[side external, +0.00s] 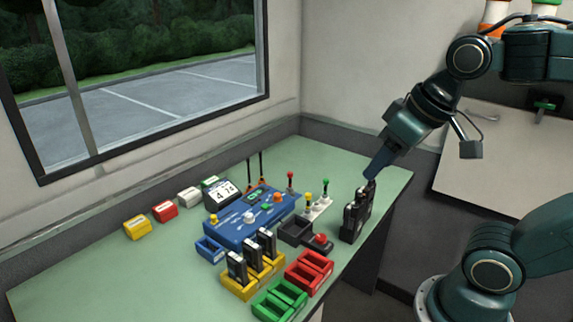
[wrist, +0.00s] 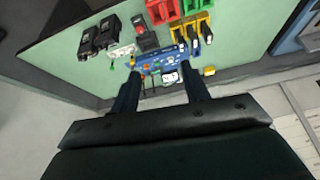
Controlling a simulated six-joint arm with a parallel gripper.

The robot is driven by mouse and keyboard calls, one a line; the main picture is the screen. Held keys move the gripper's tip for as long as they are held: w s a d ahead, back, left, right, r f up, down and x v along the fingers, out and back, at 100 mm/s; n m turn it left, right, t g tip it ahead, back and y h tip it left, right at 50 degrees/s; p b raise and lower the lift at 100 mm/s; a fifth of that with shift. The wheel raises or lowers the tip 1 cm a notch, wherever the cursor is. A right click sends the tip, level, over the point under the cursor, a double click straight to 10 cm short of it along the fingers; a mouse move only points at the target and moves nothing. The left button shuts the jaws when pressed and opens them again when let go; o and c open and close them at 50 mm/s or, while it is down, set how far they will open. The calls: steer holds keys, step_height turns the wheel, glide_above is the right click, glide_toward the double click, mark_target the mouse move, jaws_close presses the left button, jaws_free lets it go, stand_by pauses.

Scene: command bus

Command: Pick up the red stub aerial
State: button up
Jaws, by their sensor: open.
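Yellow-topped (side external: 308,199) and green-topped (side external: 326,185) aerials stand nearby at a white rack (side external: 317,209). In the wrist view the rack (wrist: 122,51) is small, and I cannot clearly make out the red aerial there. My gripper (side external: 371,174) is open and empty, pointing down to the right of the aerials, apart from the red one. Its two fingers (wrist: 161,77) show spread apart in the wrist view.
Black handsets (side external: 355,216) stand close below my gripper. The blue console (side external: 249,222) with knobs, a dark tray with a red button (side external: 320,241), yellow, red (side external: 309,270) and green (side external: 280,298) holders crowd the table. Small coloured boxes line the wall side. The front-left tabletop is clear.

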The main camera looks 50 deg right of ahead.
steer(key=w+d+r+m+g, duration=0.1)
steer(key=w+m, duration=0.1)
steer(key=w, duration=0.3)
steer(key=w+d+r+m, duration=0.2)
steer(key=w, duration=0.4)
steer(key=m+g, duration=0.4)
steer(key=m, duration=0.6)
glide_above(290, 173)
step_height(290, 173, down, 20)
steer(key=shift+s+d+r, duration=0.1)
steer(key=shift+s+r, duration=0.05)
steer(key=shift+r, duration=0.05)
steer(key=shift+f, duration=4.35)
steer(key=shift+f, duration=0.1)
steer(key=shift+f, duration=2.45)
